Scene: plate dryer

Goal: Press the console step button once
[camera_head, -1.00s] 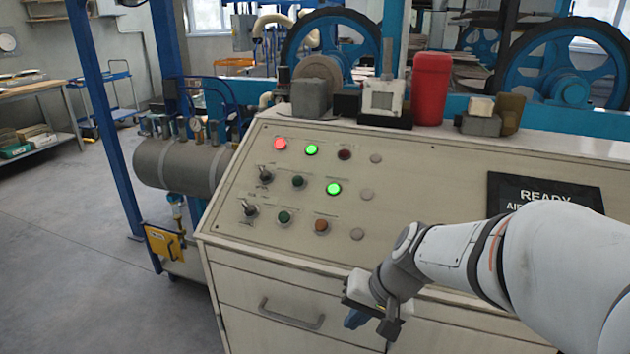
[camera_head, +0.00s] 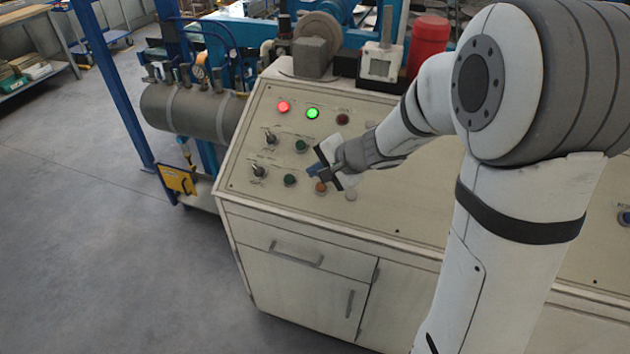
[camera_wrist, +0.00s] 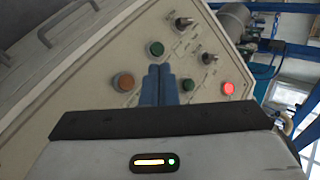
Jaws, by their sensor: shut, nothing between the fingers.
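The sloped console panel (camera_head: 385,195) carries rows of small buttons, lamps and switches; their labels are too small to read, so I cannot tell which is the step button. An orange button (camera_head: 321,187) and a green button (camera_head: 289,180) are in the lower row, with another green button (camera_head: 302,146) above. My gripper (camera_head: 314,171) is over the panel between these buttons, its blue fingers shut and empty. In the wrist view the fingertips (camera_wrist: 160,68) appear just below the lower green button (camera_wrist: 155,48), right of the orange button (camera_wrist: 123,82). Contact cannot be told.
Two switches (camera_head: 258,171) stick up at the panel's left. A red lamp (camera_head: 283,107) and a green lamp (camera_head: 312,113) are lit in the top row. A grey block (camera_head: 312,58) and a red cylinder (camera_head: 428,45) stand behind the panel. Open floor lies left.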

